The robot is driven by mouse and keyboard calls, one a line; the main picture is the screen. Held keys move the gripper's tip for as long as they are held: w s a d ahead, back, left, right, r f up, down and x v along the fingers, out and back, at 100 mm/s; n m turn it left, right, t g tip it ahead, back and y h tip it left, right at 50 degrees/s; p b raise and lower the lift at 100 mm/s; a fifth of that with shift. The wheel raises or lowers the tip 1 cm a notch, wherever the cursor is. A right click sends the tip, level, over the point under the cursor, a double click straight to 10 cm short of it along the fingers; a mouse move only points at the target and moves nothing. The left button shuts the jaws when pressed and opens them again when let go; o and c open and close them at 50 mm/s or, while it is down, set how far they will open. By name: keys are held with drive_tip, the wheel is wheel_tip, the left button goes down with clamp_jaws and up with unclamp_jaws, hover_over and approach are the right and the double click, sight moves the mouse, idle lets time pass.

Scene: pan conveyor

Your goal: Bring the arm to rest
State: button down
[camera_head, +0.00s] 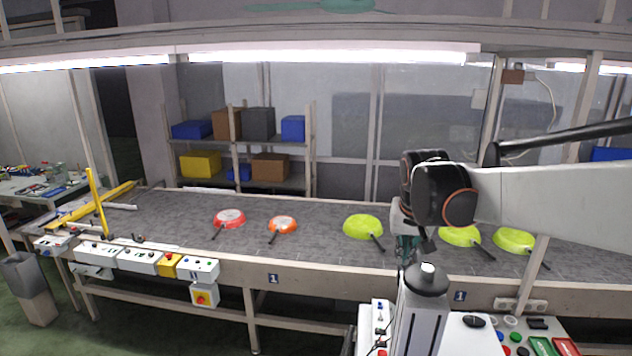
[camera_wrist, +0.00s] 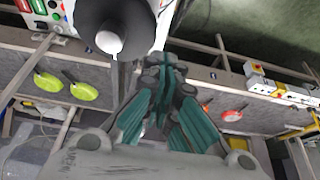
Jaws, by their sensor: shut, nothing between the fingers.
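My gripper (camera_head: 406,254) hangs fingers down over the near side of the conveyor, between two green pans. In the wrist view my gripper (camera_wrist: 166,64) shows its teal-lined fingers closed at the tips, with nothing held. My arm reaches in from the right edge of the head view, its dark wrist joint above the belt.
The grey conveyor (camera_head: 325,237) carries a red pan (camera_head: 230,217), an orange pan (camera_head: 282,224) and green pans (camera_head: 362,226), (camera_head: 460,236), (camera_head: 514,239). A control panel (camera_head: 480,338) stands at front right. Shelves with boxes (camera_head: 270,168) stand behind.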

drive_tip(key=s+a+f+n+t+b, duration=0.1)
drive_tip(key=s+f+b, duration=1.2)
drive_tip(key=f, duration=0.4)
drive_tip(key=s+a+f+n+t+b, duration=0.1)
drive_tip(key=s+f+b, duration=1.3)
drive_tip(key=f, duration=0.3)
drive_tip(key=shift+a+t+y+b, duration=0.2)
drive_tip(key=shift+t+y+b, duration=0.2)
drive_tip(key=shift+b, duration=0.5)
